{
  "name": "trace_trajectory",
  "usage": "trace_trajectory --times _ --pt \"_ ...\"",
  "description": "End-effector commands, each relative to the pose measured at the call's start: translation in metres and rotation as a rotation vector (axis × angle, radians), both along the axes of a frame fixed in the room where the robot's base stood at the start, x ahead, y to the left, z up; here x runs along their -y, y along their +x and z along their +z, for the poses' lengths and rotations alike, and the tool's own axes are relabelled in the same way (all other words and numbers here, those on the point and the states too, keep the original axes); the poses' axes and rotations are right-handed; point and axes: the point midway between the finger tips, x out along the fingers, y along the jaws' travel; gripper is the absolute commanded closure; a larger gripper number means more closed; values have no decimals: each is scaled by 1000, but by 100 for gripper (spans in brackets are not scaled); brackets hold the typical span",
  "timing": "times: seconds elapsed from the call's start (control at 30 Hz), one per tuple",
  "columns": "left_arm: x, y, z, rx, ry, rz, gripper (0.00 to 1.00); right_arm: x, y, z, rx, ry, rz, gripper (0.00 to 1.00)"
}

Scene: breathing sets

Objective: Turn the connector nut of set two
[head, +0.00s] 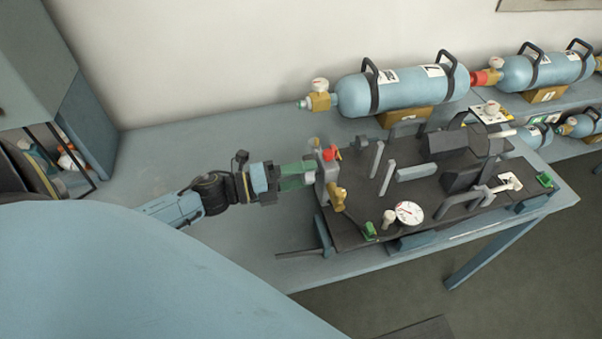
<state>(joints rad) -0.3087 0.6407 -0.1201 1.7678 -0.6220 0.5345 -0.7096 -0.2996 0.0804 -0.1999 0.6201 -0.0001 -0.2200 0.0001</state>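My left gripper (298,176) reaches in from the left over the blue bench. Its green fingers point right and end at the grey upright block (325,179) on the near dark board. I cannot tell whether they touch or grip a connector nut there; the nut itself is hidden or too small to make out. A red part (331,153) and a brass fitting (338,198) sit on this block. The dark board (345,232) also carries a round white gauge (409,213) and several grey posts. Which set is number two cannot be read. My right gripper is not in view.
A light blue cylinder (408,91) with black handles and a brass valve (319,101) lies behind the board. A second cylinder (545,72) lies to its right. A cabinet (85,120) stands at the left.

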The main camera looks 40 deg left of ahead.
Motion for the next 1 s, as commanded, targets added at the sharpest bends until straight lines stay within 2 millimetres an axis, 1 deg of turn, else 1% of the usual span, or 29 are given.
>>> trace_trajectory --times 0.33,0.47,0.57,0.67,0.8,1.0 --pt "0 0 0 -1 -2 0 33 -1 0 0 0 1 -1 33" --pt "-4 -5 -1 -3 -2 0 33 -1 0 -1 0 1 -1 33" --pt "-12 -14 -2 -4 -2 1 33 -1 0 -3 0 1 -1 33" --pt "-24 -28 -3 -5 0 0 33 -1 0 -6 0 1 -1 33" --pt "-43 -51 -3 -6 0 1 33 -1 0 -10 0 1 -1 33" --pt "-68 -80 -2 -3 0 2 33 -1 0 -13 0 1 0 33"
